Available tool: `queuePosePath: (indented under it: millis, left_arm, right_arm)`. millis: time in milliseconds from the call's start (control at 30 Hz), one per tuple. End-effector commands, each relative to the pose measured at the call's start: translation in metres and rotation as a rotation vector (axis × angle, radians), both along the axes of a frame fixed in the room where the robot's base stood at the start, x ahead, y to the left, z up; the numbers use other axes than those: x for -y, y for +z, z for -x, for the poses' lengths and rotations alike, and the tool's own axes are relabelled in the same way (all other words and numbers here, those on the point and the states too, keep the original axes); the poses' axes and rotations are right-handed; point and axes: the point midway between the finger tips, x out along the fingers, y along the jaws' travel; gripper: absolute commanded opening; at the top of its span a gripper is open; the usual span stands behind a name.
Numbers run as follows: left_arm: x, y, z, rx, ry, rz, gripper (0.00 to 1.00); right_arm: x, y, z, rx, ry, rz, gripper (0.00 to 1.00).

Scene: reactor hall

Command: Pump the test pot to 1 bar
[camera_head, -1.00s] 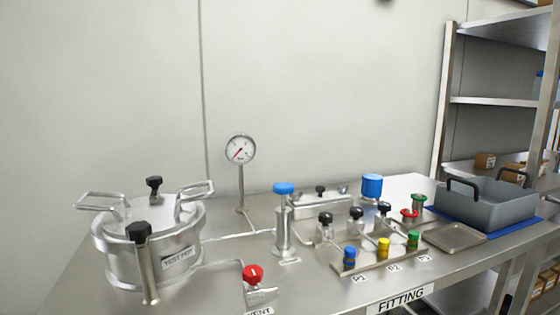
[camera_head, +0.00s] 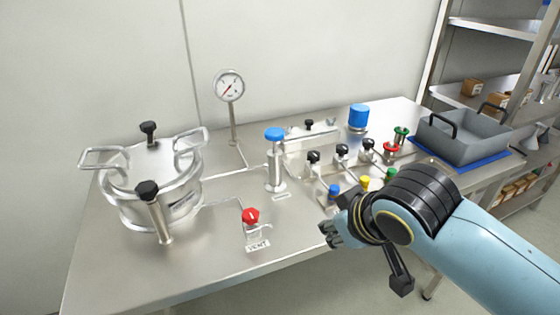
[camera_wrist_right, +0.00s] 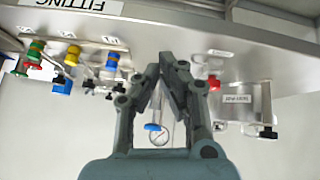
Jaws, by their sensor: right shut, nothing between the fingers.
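The silver test pot (camera_head: 150,190) stands clamped shut at the left of the bench and also shows in the right wrist view (camera_wrist_right: 243,103). The hand pump (camera_head: 276,172), with a blue knob (camera_head: 274,134), stands upright in the middle. The round gauge (camera_head: 229,86) stands on a post behind; its red needle points lower left, and its figures are too small to read. The red vent valve (camera_head: 251,216) sits in front, beside the VENT label. My right gripper (camera_head: 329,230) is shut and empty, right of the vent valve and apart from the pump. My left gripper is out of view.
Blue, yellow and green fittings (camera_wrist_right: 72,55) stand on a strip near my right arm. Small black-knobbed valves (camera_head: 342,152) and a blue-capped part (camera_head: 358,117) are behind. A grey bin (camera_head: 465,142) stands at the right. Bench space before the pump is clear.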

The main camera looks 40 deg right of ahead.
Motion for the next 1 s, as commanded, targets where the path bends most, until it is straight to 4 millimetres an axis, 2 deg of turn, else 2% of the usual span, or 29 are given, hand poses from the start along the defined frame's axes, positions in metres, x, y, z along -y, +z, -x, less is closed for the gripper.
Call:
queuePosePath:
  millis: [33, 100, 200, 333, 500, 833, 1000]
  left_arm:
    - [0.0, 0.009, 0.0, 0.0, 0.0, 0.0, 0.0]
    - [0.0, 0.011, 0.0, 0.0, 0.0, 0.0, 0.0]
    - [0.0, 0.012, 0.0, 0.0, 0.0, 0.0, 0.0]
    - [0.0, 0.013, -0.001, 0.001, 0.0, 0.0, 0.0]
    - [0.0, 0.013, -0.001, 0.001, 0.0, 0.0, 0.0]
    - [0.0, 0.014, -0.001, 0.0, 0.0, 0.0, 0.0]
    - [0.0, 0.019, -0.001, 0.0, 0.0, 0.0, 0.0]
  right_arm:
    - [0.008, 0.035, -0.026, 0.115, -0.028, 0.012, 0.0]
    - [0.018, 0.07, -0.061, 0.283, -0.066, 0.018, 0.0]
    - [0.027, 0.11, -0.102, 0.493, -0.084, 0.014, 0.0]
    - [0.03, 0.143, -0.131, 0.657, -0.076, -0.001, 0.0]
    - [0.029, 0.157, -0.143, 0.731, -0.066, -0.014, 0.0]
    - [0.03, 0.157, -0.144, 0.732, -0.066, -0.014, 0.0]
    - [0.033, 0.155, -0.159, 0.731, -0.067, -0.015, 0.0]
